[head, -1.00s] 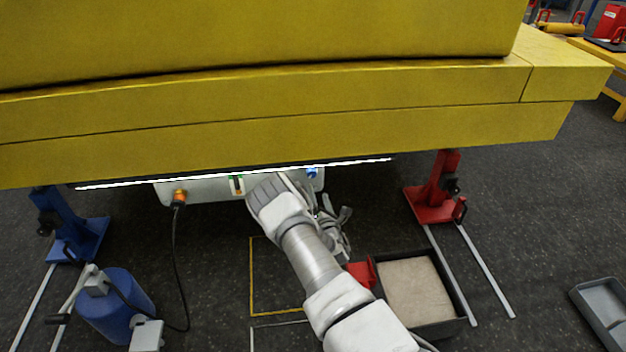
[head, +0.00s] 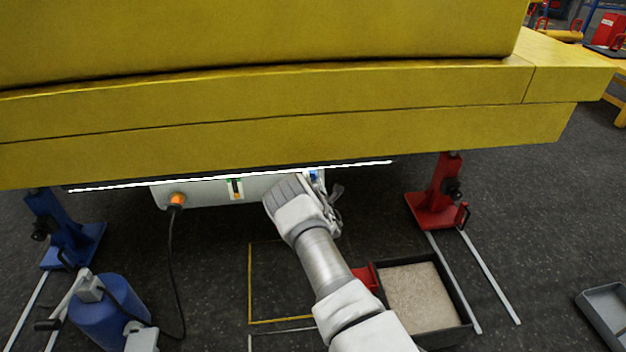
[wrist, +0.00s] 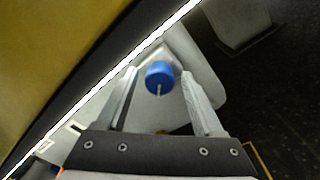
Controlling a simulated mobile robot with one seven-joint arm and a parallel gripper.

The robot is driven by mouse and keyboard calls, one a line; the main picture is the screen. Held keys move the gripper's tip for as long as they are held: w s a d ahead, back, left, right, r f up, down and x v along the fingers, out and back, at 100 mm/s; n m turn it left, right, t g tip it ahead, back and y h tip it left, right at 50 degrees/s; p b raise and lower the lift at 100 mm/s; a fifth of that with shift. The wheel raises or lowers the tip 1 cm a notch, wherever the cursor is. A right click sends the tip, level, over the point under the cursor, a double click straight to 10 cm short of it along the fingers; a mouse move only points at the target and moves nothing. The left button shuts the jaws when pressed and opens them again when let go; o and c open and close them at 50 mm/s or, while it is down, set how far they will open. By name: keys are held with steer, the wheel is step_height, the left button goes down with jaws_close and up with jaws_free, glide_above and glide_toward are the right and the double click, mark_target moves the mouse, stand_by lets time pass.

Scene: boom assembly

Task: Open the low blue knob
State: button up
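The low blue knob (wrist: 160,76) is round with a pale pointer line on its face. It sits on a light grey box under the yellow boom, and a small part of it shows in the head view (head: 313,174). My gripper (wrist: 158,82) is open, with one finger on each side of the knob in the wrist view. I see gaps between the knob and both fingers; I cannot tell how near the fingertips are in depth. In the head view my arm hides part of the box (head: 208,194).
The yellow boom (head: 290,142) hangs low over the box, with a bright white strip along its lower edge. An orange connector (head: 176,199) with a black cable is at left. A blue stand (head: 62,235) and a red stand (head: 436,200) flank the box. A sand tray (head: 465,315) lies on the floor.

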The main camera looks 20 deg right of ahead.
jaws_close()
